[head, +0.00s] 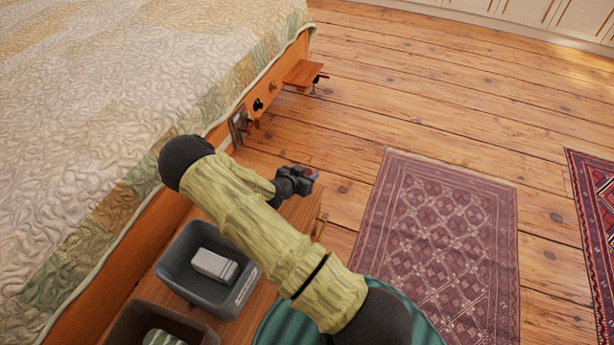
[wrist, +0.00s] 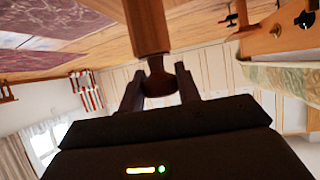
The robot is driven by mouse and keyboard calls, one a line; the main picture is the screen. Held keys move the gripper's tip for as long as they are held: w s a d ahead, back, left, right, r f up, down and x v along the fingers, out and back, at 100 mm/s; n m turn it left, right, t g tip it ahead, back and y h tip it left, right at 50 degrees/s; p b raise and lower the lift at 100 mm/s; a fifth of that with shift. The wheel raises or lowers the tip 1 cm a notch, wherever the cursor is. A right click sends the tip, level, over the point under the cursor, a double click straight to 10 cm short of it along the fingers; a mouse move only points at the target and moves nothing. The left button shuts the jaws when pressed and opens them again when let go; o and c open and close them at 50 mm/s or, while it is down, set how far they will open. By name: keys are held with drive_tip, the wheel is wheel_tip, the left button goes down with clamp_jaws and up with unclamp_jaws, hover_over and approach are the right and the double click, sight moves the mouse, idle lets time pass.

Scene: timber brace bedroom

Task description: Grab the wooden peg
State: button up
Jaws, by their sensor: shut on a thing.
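My gripper (head: 303,180) is in the middle of the head view, over the wooden bench beside the bed. In the wrist view my gripper (wrist: 158,88) has its two dark fingers closed around the narrow lower end of the wooden peg (wrist: 148,28). The peg is brown, with a wider shaft running up out of the top of the picture and a darker, flared end between the fingers. Its far end is cut off in the wrist view. In the head view my arm and gripper hide most or all of it.
The bed's orange side rail (head: 265,98) carries knobs, clamps and a small wooden shelf (head: 303,73). A grey bin (head: 181,283) with a pale box stands on the bench (head: 262,300). A patterned rug (head: 440,240) lies right of my gripper. Bare plank floor lies beyond.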

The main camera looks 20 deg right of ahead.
drive_tip(key=shift+r, duration=0.1)
wheel_tip(320, 180, up, 10)
drive_tip(key=p, duration=0.4)
idle(0.5)
